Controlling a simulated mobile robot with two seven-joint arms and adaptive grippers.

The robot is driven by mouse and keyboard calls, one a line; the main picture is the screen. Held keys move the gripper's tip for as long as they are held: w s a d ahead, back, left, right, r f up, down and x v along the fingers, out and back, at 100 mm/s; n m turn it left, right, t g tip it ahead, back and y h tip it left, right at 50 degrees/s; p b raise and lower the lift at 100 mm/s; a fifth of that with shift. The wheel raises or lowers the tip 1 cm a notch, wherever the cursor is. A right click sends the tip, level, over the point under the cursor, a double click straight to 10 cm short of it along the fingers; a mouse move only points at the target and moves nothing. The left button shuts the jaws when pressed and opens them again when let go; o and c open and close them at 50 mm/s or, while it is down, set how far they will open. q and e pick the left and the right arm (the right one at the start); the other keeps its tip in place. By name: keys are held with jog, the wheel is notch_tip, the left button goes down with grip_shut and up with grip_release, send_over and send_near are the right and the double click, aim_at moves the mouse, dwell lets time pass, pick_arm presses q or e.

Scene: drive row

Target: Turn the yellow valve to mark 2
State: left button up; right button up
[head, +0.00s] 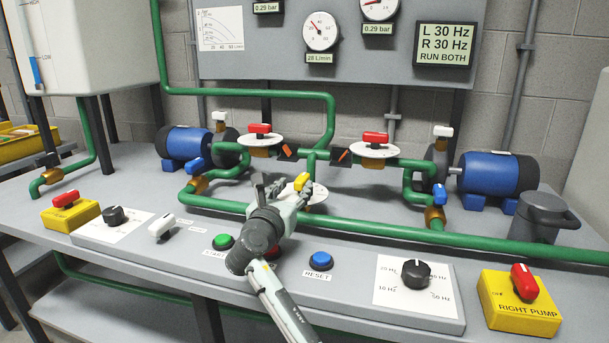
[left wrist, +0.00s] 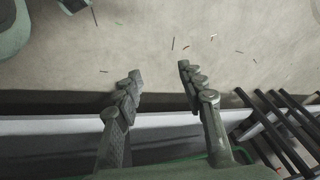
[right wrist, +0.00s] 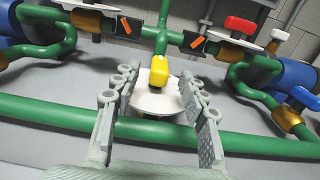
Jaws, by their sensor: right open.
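The yellow valve handle (head: 301,182) sits on a round white dial plate (head: 316,196) on the front green pipe, at the middle of the bench. My right gripper (head: 284,193) is open at the valve and partly hides the dial. In the right wrist view the yellow handle (right wrist: 159,72) stands between the spread fingers of my right gripper (right wrist: 160,80), with gaps on both sides. The white dial (right wrist: 157,101) shows beneath it, but I cannot read its marks. My left gripper (left wrist: 160,74) is open and empty above the floor, and is outside the head view.
Red-handled valves (head: 260,129) (head: 375,138) stand behind, with blue pumps (head: 185,143) (head: 497,173) at both sides. The front panel carries a green button (head: 223,242), a blue reset button (head: 320,260) and a black knob (head: 416,273). The green front pipe (head: 430,234) crosses the bench.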

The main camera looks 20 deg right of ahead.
aim_at(302, 176)
jog(key=x, duration=0.6)
jog(key=shift+w+d, duration=0.2)
grip_shut()
